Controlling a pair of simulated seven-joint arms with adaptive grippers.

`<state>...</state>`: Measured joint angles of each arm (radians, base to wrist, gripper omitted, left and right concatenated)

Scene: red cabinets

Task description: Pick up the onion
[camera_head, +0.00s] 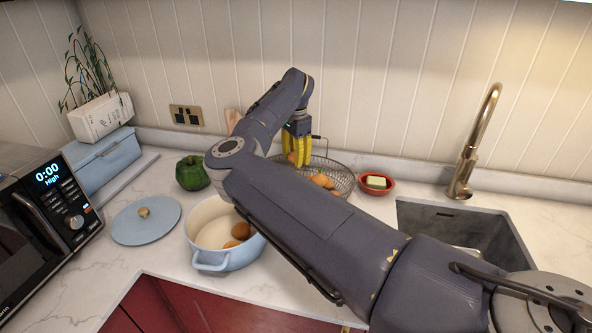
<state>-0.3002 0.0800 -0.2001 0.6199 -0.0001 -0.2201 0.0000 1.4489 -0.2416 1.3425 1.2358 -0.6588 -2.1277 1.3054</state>
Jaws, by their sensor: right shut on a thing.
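My right gripper (299,160), with yellow fingers, points down over the wire basket (345,176) at the back of the counter. It is shut on a brown, rounded thing, which looks like an onion (292,157) and is mostly hidden by the fingers. I cannot tell whether it touches the basket. More brown, rounded things (322,181) lie in the basket, partly hidden by my arm. Brown pieces (240,231) also lie in the open light blue pot (215,258). My left gripper is not in view.
A green pepper (192,173) and a blue lid (146,220) lie left of the pot. A red dish (376,191) holding a yellowish block stands right of the basket, before the sink (470,225) and tap (468,160). A microwave (45,215) stands at the left.

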